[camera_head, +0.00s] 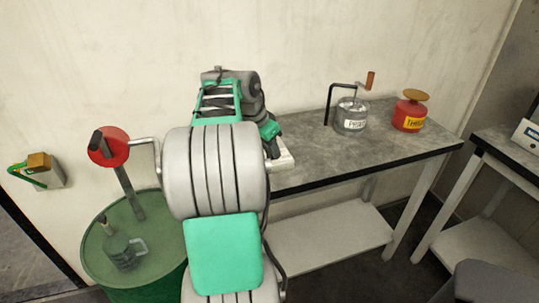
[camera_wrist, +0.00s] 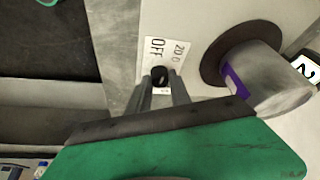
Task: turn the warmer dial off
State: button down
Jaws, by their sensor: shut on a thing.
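The warmer dial (camera_wrist: 159,74) is a small black knob on a pale panel in the wrist view. A white label (camera_wrist: 158,50) beside it reads "OFF" and "20 C". My gripper (camera_wrist: 162,82) has its two grey fingers closed on the dial, one on each side. The fingers partly cover the dial, and I cannot tell clearly which mark it points at. In the head view my arm hides the dial, and a white block (camera_head: 285,160) shows beside the arm at the bench edge.
A metal can with a purple band (camera_wrist: 260,80) stands close right of the dial in the wrist view. The grey bench (camera_head: 320,170) carries a crank-topped metal pot (camera_head: 351,118) and a red can (camera_head: 408,117). A green drum (camera_head: 160,240) stands at left.

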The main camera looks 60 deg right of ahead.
jog(key=shift+s+n+t+h+b, duration=0.15)
jog(key=shift+n+t+b, duration=0.3)
jog(key=shift+n, duration=0.65)
jog(key=shift+n+t+h+b, duration=0.15)
jog(key=shift+n+t+b, duration=0.3)
jog(key=shift+n, duration=0.65)
jog(key=c, duration=1.2)
grip_release()
jog(key=p+v, duration=0.1)
jog(key=v, duration=0.6)
jog(key=shift+r, duration=0.4)
jog(key=shift+a, duration=0.1)
